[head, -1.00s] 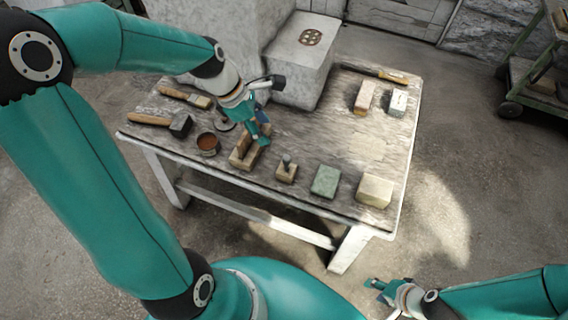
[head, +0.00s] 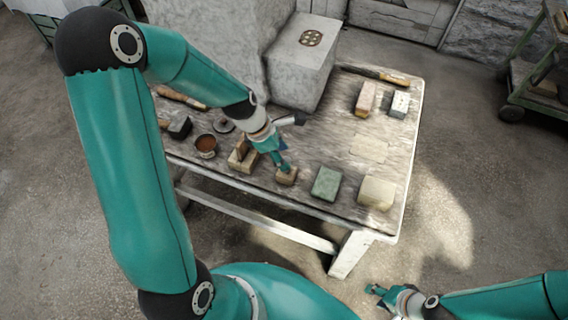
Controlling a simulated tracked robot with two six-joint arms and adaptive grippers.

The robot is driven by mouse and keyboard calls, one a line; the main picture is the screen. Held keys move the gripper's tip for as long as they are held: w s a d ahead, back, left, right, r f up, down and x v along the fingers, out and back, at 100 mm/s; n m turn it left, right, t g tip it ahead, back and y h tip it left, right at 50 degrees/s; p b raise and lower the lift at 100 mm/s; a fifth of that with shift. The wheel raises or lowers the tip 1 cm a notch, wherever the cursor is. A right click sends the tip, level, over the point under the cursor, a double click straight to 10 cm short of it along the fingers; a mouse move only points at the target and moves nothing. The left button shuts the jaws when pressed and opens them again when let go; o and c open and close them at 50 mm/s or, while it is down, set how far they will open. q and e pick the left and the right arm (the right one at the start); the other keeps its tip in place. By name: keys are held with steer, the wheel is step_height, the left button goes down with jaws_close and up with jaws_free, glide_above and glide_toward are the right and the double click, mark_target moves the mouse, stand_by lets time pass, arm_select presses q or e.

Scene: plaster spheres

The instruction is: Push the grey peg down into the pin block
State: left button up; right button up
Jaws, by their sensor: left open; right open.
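The pin block (head: 287,178) is a small tan wooden block near the front edge of the workbench. My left gripper (head: 283,166) is open, with its fingertips right over the top of the block. The grey peg is hidden behind the fingers, so I cannot tell how deep it sits or whether the fingers touch it. My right gripper (head: 377,290) is open and empty, low in front of the bench and away from it.
A notched wooden block (head: 242,160) and a brown tin (head: 206,146) stand left of the pin block. A green block (head: 326,184) and a cream block (head: 377,192) stand to its right. A large stone block (head: 303,62) rises behind. The bench's right middle is clear.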

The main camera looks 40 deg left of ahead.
mark_target(286, 159)
arm_select(q)
steer(key=x, duration=0.3)
steer(key=shift+d+f, duration=0.1)
steer(key=shift+f, duration=0.15)
jaws_close()
